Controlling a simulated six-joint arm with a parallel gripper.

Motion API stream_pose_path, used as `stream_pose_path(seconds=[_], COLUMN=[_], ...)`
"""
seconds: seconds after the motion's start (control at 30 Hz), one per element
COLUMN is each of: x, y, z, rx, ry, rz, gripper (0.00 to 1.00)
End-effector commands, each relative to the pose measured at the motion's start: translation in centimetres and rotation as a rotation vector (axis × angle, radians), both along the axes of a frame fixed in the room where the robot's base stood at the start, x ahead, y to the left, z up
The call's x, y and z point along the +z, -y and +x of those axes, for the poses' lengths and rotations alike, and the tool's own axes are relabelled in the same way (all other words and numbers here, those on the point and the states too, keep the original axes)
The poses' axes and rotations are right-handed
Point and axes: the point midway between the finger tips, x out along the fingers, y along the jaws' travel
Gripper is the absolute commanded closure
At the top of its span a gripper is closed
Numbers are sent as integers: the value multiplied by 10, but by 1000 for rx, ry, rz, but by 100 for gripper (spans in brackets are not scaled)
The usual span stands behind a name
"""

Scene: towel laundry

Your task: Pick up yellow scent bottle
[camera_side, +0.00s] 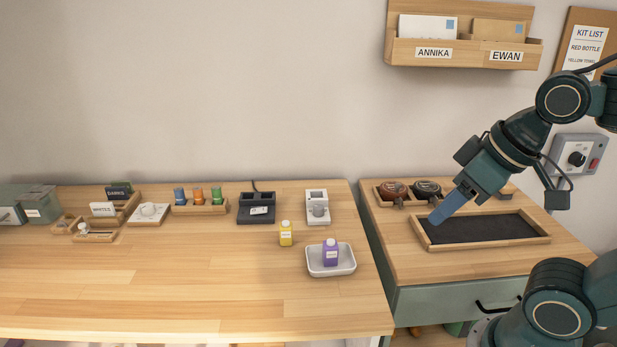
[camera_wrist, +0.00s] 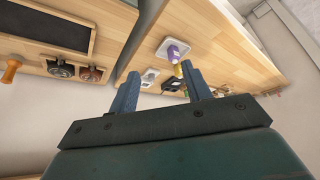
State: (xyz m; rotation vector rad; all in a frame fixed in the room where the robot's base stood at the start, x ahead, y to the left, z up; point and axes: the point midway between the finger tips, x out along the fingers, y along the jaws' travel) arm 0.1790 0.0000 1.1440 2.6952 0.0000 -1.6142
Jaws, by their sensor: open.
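The yellow scent bottle (camera_side: 286,233) stands upright on the wooden table, just left of a white tray (camera_side: 309,271). A purple bottle (camera_side: 330,253) stands in that tray. My gripper (camera_side: 436,218) is over the dark-lined wooden tray at the right, well to the right of the yellow bottle. In the wrist view my gripper (camera_wrist: 161,88) has its two blue fingers apart with nothing between them. The yellow bottle (camera_wrist: 178,70) shows far off near the right finger, partly hidden, beside the purple bottle (camera_wrist: 176,50).
The dark-lined tray (camera_side: 425,242) sits on the right cabinet, with round dark items (camera_side: 393,190) behind it. A black device (camera_side: 256,208) and a white device (camera_side: 317,207) stand behind the yellow bottle. The front of the left table is clear.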

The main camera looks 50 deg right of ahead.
Motion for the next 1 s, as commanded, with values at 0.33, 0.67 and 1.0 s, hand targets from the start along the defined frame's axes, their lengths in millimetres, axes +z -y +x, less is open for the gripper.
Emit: stream_pose_path(seconds=[0.33,0.67,1.0], x=[0,0,8], y=[0,0,-4], z=[0,0,27], rx=[0,1,76], ry=[0,0,-24], rz=[0,0,-18], gripper=[52,47,47])
